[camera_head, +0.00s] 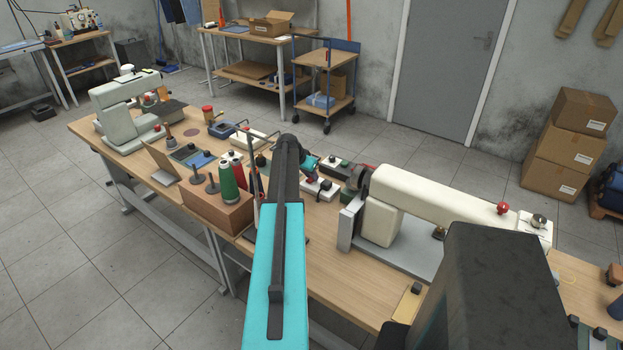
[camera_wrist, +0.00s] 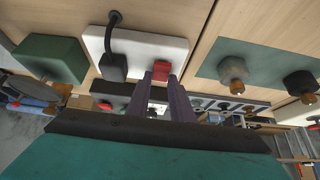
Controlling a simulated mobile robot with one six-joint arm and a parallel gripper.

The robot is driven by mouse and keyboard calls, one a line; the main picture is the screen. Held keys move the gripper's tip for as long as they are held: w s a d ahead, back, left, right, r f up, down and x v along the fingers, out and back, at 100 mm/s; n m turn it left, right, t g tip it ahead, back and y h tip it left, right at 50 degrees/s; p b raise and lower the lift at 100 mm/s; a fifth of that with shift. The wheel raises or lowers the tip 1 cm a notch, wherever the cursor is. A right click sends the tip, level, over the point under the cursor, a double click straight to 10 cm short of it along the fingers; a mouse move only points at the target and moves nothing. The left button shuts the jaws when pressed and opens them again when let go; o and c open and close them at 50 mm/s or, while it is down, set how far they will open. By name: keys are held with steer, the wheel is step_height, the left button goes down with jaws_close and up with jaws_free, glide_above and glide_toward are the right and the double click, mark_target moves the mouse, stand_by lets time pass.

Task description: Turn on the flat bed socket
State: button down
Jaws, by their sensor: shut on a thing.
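The white socket block (camera_wrist: 135,45) lies flat on the wooden table, with a black plug (camera_wrist: 114,66) and cord in it and a red switch (camera_wrist: 163,72) beside the plug. In the head view the socket (camera_head: 328,192) lies left of the large cream sewing machine, partly hidden by my arm. My gripper (camera_wrist: 160,80) is at the red switch, its two purple fingers on either side of the switch's near edge. The jaws are closed on it. Whether the switch is tilted on or off cannot be told.
The cream sewing machine (camera_head: 450,200) stands close on the right. A dark green box (camera_wrist: 48,58) lies left of the socket, and a grey-green plate (camera_wrist: 260,68) with knobs lies right of it. Thread cones (camera_head: 230,175) and a brown box (camera_head: 212,208) stand left of my arm.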

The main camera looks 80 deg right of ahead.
steer(key=shift+s+a+f+g+h+b, duration=0.2)
steer(key=shift+h+b, duration=0.25)
steer(key=shift+b, duration=0.95)
steer(key=shift+w+a+f+g+h+b, duration=0.1)
steer(key=shift+a+g+h+b, duration=0.25)
steer(key=shift+b, duration=1)
steer(key=shift+d+r+b, duration=0.1)
steer(key=shift+b, duration=0.2)
steer(key=c, duration=1.6)
jaws_free()
steer(key=shift+o, duration=0.2)
steer(key=shift+r, duration=0.1)
steer(key=shift+w+r, duration=0.15)
steer(key=shift+w, duration=0.05)
